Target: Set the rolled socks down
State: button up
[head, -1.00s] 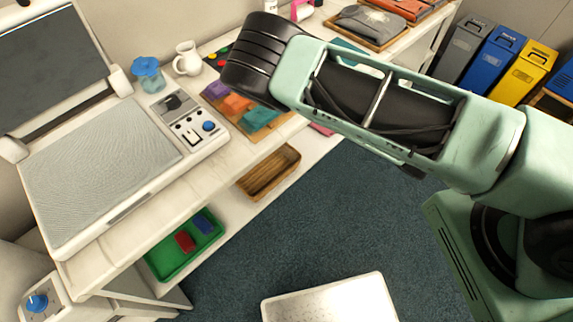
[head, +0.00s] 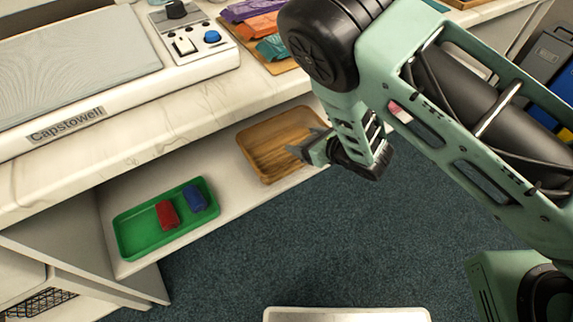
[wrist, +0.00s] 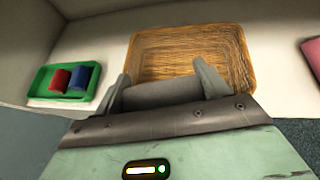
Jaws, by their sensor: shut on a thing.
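My gripper (head: 308,147) is at the front right edge of the wooden tray (head: 252,158) on the lower shelf. In the wrist view, my gripper (wrist: 160,82) is shut on a dark grey bundle, the rolled socks (wrist: 160,94), held between its two fingers. The empty wooden tray (wrist: 190,45) lies just beyond the fingers there. In the head view, the gripper hides the socks. I cannot tell whether the socks touch the tray.
A green tray (head: 125,222) with a red item (head: 166,214) and a blue item (head: 193,199) sits left on the lower shelf (head: 228,206). The countertop (head: 120,132) overhangs this shelf. A pink thing (wrist: 312,55) lies to the right in the wrist view.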

jog(key=w+a+f+n+g+y+b, duration=0.4)
jog(key=a+n+g+b, duration=0.45)
jog(key=b, duration=0.75)
jog(key=n+g+b, duration=0.3)
jog(key=b, duration=1)
send_over(275, 156)
jog(key=f, duration=0.2)
jog(key=shift+h, duration=0.4)
notch_tip(275, 156, down, 10)
jog(key=b, duration=0.5)
jog(key=shift+a, duration=0.1)
jog(key=shift+r, duration=0.15)
jog(key=o, duration=1)
jog(key=shift+o, duration=0.2)
jog(key=shift+r, duration=0.1)
